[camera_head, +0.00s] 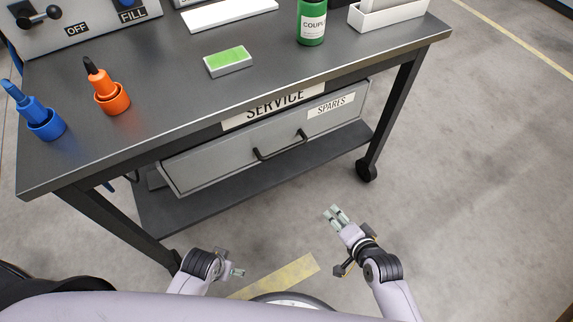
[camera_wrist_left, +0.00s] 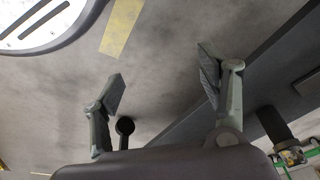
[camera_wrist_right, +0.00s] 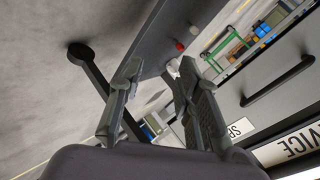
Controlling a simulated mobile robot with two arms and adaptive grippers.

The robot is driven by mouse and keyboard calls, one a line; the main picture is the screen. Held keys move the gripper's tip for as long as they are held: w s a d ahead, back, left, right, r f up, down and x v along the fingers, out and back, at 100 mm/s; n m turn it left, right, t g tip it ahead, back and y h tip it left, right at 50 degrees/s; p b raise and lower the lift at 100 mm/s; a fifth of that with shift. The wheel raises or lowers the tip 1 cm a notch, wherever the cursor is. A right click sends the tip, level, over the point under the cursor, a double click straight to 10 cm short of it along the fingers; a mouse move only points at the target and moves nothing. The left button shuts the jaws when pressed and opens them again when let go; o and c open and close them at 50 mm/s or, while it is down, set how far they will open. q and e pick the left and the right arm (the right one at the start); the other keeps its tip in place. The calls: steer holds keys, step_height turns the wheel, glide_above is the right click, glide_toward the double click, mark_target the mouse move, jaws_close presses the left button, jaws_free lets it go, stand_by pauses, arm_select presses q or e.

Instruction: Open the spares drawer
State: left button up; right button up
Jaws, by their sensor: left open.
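The grey spares drawer (camera_head: 215,166) sits under the workbench top, with a white SPARES label (camera_head: 331,104) and a dark bar handle (camera_head: 280,146) on its front. I cannot tell whether the drawer is fully closed. My right gripper (camera_head: 338,214) is open and empty, in front of and below the drawer, right of the handle and apart from it. In the right wrist view the handle (camera_wrist_right: 278,82) lies right of the fingers (camera_wrist_right: 160,70). My left gripper (camera_head: 238,271) is open and empty, low near the floor stripe; its spread fingers show in the left wrist view (camera_wrist_left: 162,88).
A lower shelf (camera_head: 230,195) and a wheeled leg (camera_head: 385,125) stand near the drawer. Floor to the right is clear.

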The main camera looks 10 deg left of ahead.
steer(key=a+r+m+t+y+b, duration=0.2)
steer(key=a+r+b, duration=0.15)
steer(key=r, duration=0.35)
steer(key=a+r+m+t+y+b, duration=0.1)
steer(key=a+r+m+y+b, duration=0.15)
steer(key=r+b, duration=0.35)
arm_select(q)
step_height(320, 180, up, 8)
steer(key=r+t, duration=0.1)
arm_select(e)
steer(key=b, duration=0.3)
glide_toward(287, 148)
steer(key=f+x, duration=0.1)
steer(key=x, duration=0.8)
steer(key=shift+w+a+n, duration=0.35)
steer(key=shift+w+n, duration=0.1)
arm_select(q)
steer(key=w+t, duration=0.2)
steer(key=w, duration=0.1)
steer(key=w+d, duration=0.1)
steer(key=w, duration=0.1)
steer(key=shift+d+f+t+h, duration=0.1)
steer(key=shift+f+t+h, duration=0.2)
steer(key=shift+f+t, duration=0.1)
arm_select(e)
jaws_close()
